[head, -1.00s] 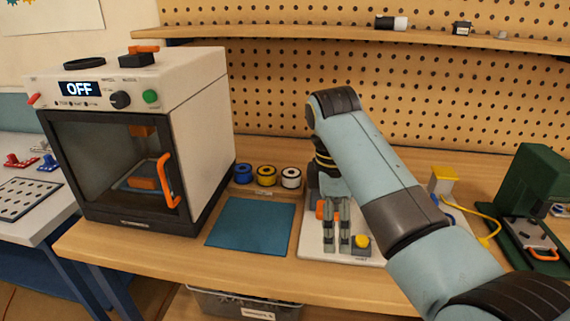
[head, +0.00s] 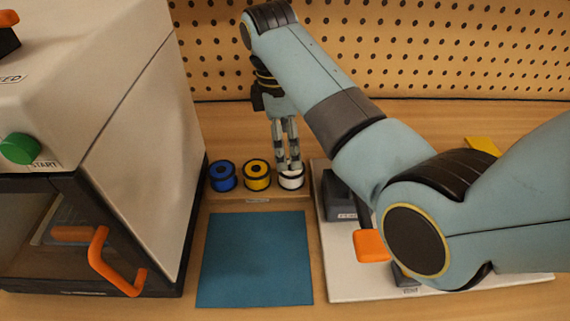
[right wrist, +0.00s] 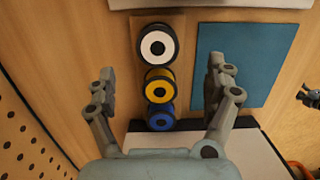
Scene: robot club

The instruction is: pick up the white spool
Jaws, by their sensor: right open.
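The white spool (head: 291,180) stands at the right end of a row of three spools on a low wooden holder, with black rims and a white body. The right wrist view shows my right gripper (right wrist: 160,88) open and empty, fingers wide on either side of the row.
A yellow spool (head: 257,176) and a blue spool (head: 223,177) stand left of the white one. A blue mat (head: 255,260) lies empty in front. The white machine (head: 110,90) with an orange handle stands left. A white board (head: 345,270) lies right, under my arm.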

